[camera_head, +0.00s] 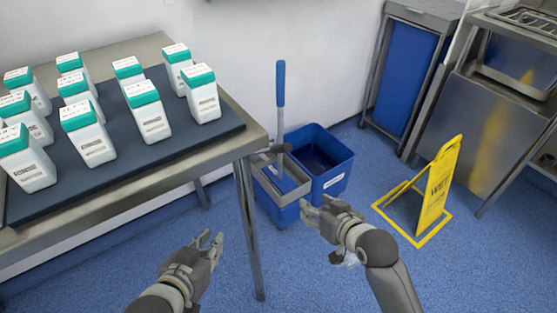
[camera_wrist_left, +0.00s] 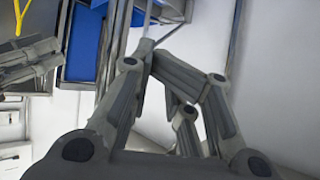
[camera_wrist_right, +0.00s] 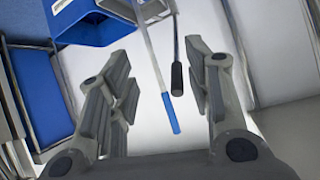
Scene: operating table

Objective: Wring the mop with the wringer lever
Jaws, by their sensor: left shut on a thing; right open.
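The mop stands upright, its blue grip (camera_head: 281,85) above a pale shaft, in the grey wringer (camera_head: 268,178) on the blue bucket (camera_head: 325,157). The wringer lever's dark handle (camera_head: 274,148) points toward the table corner. In the right wrist view the lever handle (camera_wrist_right: 177,78) and blue mop grip (camera_wrist_right: 170,112) appear between my open fingers. My right gripper (camera_head: 323,209) looks empty, in front of the bucket. My left gripper (camera_head: 212,242) is left of the table leg, apart from the lever in the head view. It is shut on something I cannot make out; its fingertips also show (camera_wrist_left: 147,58).
A steel table (camera_head: 215,145) with several white, teal-capped bottles (camera_head: 88,130) on a dark mat is at left. A yellow wet-floor sign (camera_head: 438,190) stands right of the bucket. A blue bin cart (camera_head: 405,80) is behind. The blue floor in front is free.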

